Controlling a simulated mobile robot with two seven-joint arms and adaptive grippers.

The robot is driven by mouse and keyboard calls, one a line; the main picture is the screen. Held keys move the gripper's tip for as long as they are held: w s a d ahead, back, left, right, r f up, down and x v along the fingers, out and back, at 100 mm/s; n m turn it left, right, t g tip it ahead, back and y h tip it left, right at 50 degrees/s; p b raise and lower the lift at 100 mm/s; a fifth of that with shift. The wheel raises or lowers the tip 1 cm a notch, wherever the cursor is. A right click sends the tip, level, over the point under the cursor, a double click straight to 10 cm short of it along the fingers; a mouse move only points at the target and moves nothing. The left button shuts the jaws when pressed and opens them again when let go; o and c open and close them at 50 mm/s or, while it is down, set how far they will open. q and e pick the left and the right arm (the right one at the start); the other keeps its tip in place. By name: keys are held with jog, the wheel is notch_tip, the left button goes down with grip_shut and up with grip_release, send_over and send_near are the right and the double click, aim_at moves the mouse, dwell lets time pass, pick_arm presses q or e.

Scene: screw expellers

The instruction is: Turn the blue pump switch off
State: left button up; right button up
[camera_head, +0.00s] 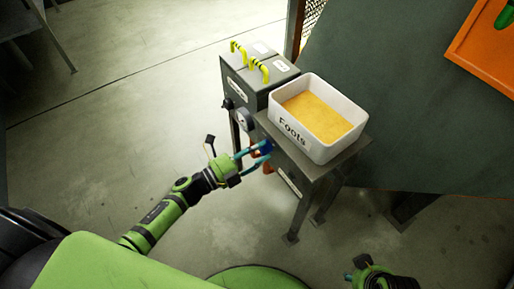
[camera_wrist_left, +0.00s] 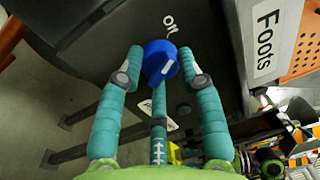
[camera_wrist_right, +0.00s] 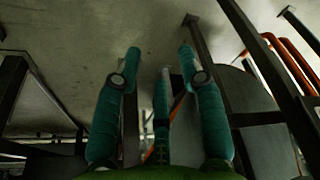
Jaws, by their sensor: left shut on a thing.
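The blue pump switch (camera_head: 266,147) is a round knob on the front of the grey stand (camera_head: 345,157), below the white bin. In the left wrist view, the switch (camera_wrist_left: 158,60) has a short slanted white mark on its face, and a white label like "On" (camera_wrist_left: 170,23) is above it. My left gripper (camera_head: 258,149) is shut on the switch, with fingers at both sides of it; they also show in the left wrist view (camera_wrist_left: 164,58). My right gripper (camera_head: 360,270) is low at the bottom right, away from the switch. In the right wrist view its fingers (camera_wrist_right: 159,52) are apart and empty.
A white bin labelled "Foots" (camera_head: 349,137) with yellow contents stands on the stand. A grey box with yellow handles (camera_head: 284,72) is behind it to the left. An orange tray (camera_head: 480,62) lies on the dark surface at right.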

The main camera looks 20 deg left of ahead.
pick_arm(q)
jog(key=shift+w+r+n+p, duration=0.15)
jog(key=shift+n+p, duration=0.15)
jog(key=shift+n, duration=0.7)
pick_arm(e)
jog(key=shift+f, duration=1.05)
pick_arm(q)
jog(key=o, duration=1.1)
jog(key=shift+o, duration=0.2)
pick_arm(e)
jog(key=shift+w, duration=0.1)
pick_arm(q)
jog(key=v, duration=1.2)
